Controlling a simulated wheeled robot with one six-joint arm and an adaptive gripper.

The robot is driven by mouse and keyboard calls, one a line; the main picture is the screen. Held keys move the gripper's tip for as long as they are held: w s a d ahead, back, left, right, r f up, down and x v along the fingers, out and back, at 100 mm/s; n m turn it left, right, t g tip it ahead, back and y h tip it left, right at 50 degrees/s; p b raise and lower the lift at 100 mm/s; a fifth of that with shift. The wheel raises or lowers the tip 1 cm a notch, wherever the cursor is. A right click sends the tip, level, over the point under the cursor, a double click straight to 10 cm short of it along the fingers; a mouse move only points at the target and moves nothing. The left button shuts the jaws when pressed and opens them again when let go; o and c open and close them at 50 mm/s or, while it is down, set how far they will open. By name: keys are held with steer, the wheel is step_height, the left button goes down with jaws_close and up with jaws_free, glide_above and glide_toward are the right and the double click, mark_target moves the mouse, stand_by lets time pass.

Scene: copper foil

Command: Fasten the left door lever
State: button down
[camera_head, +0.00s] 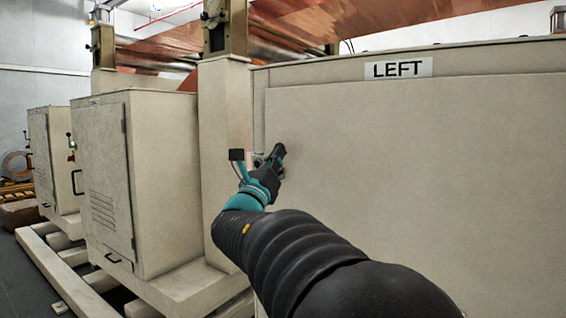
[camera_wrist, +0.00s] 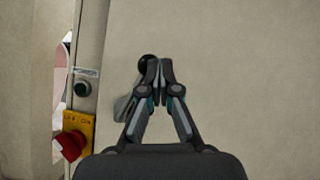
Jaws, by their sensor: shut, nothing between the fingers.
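The large beige door (camera_head: 420,180) under the LEFT label (camera_head: 398,68) fills the right of the head view. My gripper (camera_head: 278,152) is at the left part of this door, with its fingers shut. In the wrist view my gripper (camera_wrist: 159,70) has its fingertips together with nothing between them. A lever shows in part behind the left finger: its dark round knob (camera_wrist: 147,61) is beside the fingertips and its grey base (camera_wrist: 121,108) is lower left. The rest of the lever is hidden by the finger. I cannot tell whether finger and knob touch.
Another beige cabinet (camera_head: 155,170) stands farther left. The door face right of my gripper is clear.

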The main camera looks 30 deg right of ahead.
steer(key=shift+w+d+r, duration=0.25)
steer(key=shift+w+r, duration=0.15)
steer(key=shift+r, duration=0.15)
steer(key=shift+w+g, duration=0.15)
steer(key=shift+g, duration=0.25)
stand_by(0.5)
steer(key=s+a+f+b, duration=0.1)
steer(key=s+a+b, duration=0.1)
steer(key=s, duration=0.4)
steer(key=s+a+f+b, duration=0.2)
steer(key=s, duration=0.4)
steer(key=shift+a, duration=0.25)
steer(key=shift+m, duration=0.3)
